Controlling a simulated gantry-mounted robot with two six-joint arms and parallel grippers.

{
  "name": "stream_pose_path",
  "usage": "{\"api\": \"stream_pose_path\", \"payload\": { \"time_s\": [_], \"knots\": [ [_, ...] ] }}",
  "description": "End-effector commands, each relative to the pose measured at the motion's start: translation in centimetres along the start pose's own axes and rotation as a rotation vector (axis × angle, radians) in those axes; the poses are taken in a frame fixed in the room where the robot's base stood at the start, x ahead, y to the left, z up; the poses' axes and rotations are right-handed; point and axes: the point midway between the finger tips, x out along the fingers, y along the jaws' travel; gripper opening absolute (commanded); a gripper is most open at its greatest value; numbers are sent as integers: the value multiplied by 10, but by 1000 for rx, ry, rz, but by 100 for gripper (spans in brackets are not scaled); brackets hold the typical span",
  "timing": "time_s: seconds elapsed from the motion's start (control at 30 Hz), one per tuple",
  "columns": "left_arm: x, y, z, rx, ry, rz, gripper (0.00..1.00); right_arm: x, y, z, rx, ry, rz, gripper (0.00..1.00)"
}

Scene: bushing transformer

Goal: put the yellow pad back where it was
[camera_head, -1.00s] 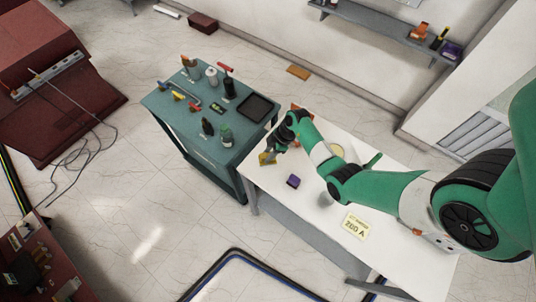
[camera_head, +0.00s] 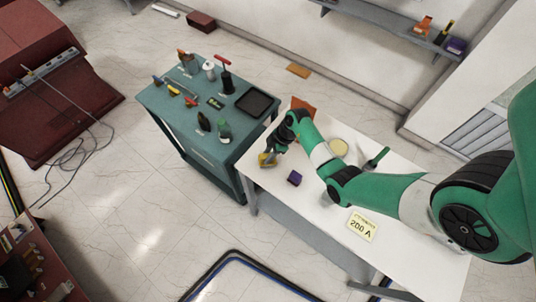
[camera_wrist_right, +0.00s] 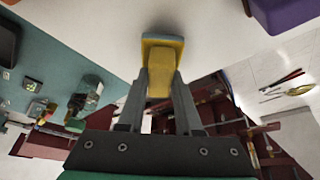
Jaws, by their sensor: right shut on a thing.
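The yellow pad (camera_wrist_right: 165,54) is between the fingertips of my right gripper (camera_wrist_right: 160,78) in the right wrist view. The gripper is shut on it, and the white table top (camera_wrist_right: 210,30) lies beyond. In the head view my right gripper (camera_head: 269,156) is over the left end of the white table (camera_head: 325,235), with yellow (camera_head: 264,160) showing at its tip. I cannot tell whether the pad touches the table. My left gripper is not in view.
A purple block (camera_head: 294,178) sits close to the right gripper. An orange-brown block (camera_head: 304,106), a yellow disc (camera_head: 339,147), a green-handled tool (camera_head: 377,158) and a 200 A sign (camera_head: 361,227) are on the table. A teal cart (camera_head: 180,105) with tools stands left.

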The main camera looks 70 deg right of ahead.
Motion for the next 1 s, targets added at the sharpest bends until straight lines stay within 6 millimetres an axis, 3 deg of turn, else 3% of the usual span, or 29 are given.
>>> {"api": "stream_pose_path", "payload": {
  "time_s": [0.47,0.5,0.67,1.0],
  "knots": [
    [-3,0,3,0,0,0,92,9,0,4,-1,0,0,0],
    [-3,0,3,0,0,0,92,9,0,4,-1,0,0,37],
    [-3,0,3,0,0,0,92,9,0,4,-1,0,0,66],
    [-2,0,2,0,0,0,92,6,0,3,0,0,0,69]
  ]
}}
